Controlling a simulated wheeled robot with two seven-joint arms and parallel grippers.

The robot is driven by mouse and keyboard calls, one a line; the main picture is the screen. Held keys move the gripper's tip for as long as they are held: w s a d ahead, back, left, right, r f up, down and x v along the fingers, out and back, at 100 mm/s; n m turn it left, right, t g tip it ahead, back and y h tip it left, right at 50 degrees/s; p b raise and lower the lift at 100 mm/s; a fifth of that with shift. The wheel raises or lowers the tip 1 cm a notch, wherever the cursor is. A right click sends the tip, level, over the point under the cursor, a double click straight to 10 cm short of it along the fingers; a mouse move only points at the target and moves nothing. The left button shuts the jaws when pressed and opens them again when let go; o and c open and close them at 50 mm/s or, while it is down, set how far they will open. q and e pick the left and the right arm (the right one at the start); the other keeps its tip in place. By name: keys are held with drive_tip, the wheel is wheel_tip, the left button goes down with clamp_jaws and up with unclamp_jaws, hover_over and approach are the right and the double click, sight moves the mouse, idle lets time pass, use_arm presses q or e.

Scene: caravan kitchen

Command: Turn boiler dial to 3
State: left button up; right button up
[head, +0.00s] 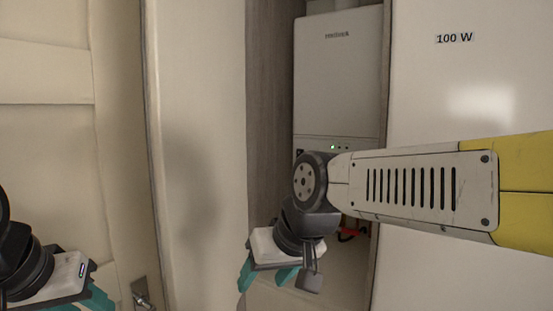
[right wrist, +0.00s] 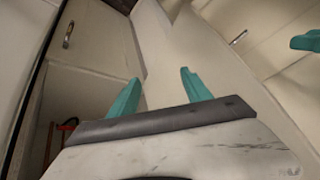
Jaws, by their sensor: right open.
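The white boiler (head: 338,75) hangs in a recess between panels in the head view. Its lower control strip shows small indicator lights, one of them green. I cannot make out the dial; my right arm covers part of the boiler's lower front. My right gripper (head: 264,277) is below and left of the boiler, pointing down, open and empty. In the right wrist view its teal fingers (right wrist: 160,88) stand apart with nothing between them. My left gripper (head: 88,300) is at the lower left edge, partly cut off, so its opening is unclear.
A pale panel marked "100 W" (head: 480,85) stands right of the recess. A wood-grain side wall (head: 270,100) and a cream panel (head: 205,130) are to its left. Red piping (head: 350,235) shows below the boiler. A metal handle (head: 141,294) is at the lower left.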

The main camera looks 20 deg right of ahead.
drive_tip(key=w+d+r+n+h, duration=0.1)
drive_tip(key=w+d+r+h, duration=0.2)
drive_tip(key=w+d+h, duration=1.45)
drive_tip(key=w+d+r+n+t+y, duration=0.1)
drive_tip(key=w+d+r+n+t, duration=0.15)
drive_tip(key=w, duration=0.55)
drive_tip(key=w+d+r+n+t, duration=0.1)
drive_tip(key=w+d+r+n, duration=0.2)
drive_tip(key=w, duration=0.5)
drive_tip(key=w+d+r+n+t+y, duration=0.1)
drive_tip(key=w+d+r+t, duration=0.15)
drive_tip(key=w+d, duration=0.4)
drive_tip(key=w+a+x, duration=0.1)
drive_tip(key=x, duration=0.5)
drive_tip(key=shift+w+d+r, duration=0.25)
drive_tip(key=shift+w+r, duration=0.1)
clamp_jaws()
